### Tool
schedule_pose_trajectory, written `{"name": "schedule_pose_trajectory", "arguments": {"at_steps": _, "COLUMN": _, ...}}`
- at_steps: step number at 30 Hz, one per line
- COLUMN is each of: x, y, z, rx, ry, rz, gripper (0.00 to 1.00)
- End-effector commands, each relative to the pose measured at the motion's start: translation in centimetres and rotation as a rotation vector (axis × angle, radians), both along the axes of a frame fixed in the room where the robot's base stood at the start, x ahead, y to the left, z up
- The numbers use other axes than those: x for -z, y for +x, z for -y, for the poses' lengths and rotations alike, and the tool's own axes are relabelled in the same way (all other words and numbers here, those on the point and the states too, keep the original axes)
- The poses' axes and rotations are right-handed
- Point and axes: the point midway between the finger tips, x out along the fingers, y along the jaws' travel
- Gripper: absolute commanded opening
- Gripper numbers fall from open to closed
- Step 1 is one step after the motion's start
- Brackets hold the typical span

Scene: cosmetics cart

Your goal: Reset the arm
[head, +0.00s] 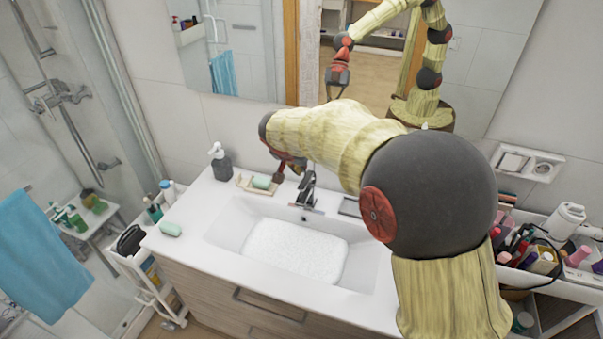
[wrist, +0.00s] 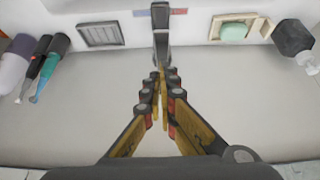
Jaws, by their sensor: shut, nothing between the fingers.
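My gripper (wrist: 160,72) is shut and empty in the wrist view, its fingertips together in front of the tap (wrist: 161,25). In the head view my gripper (head: 279,177) shows only in part behind my arm, close to the soap dish (head: 244,184) and the tap (head: 306,188). I cannot tell from that view how far above the counter it is. My arm reaches over the right side of the sink and hides part of the counter there.
A green soap (head: 262,182) lies in the dish, and another soap (head: 171,229) lies on the counter's left. A dark pump bottle (head: 221,164) stands at the back. Carts with toiletries flank the sink (head: 222,230): a white cart (head: 150,280) left, a cosmetics cart (head: 550,270) right. A mirror (head: 225,60) hangs behind.

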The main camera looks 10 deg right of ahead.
Motion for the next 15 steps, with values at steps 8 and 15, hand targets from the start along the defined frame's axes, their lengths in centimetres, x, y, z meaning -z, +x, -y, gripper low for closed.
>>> {"name": "schedule_pose_trajectory", "arguments": {"at_steps": 8, "x": -4.1, "y": -2.7, "z": -1.8, "rx": -0.001, "ry": 0.000, "rz": 0.002, "gripper": 0.00}}
{"name": "schedule_pose_trajectory", "arguments": {"at_steps": 15, "x": -5.2, "y": -3.5, "z": -2.3, "rx": 0.001, "ry": -0.001, "rz": 0.000, "gripper": 0.00}}
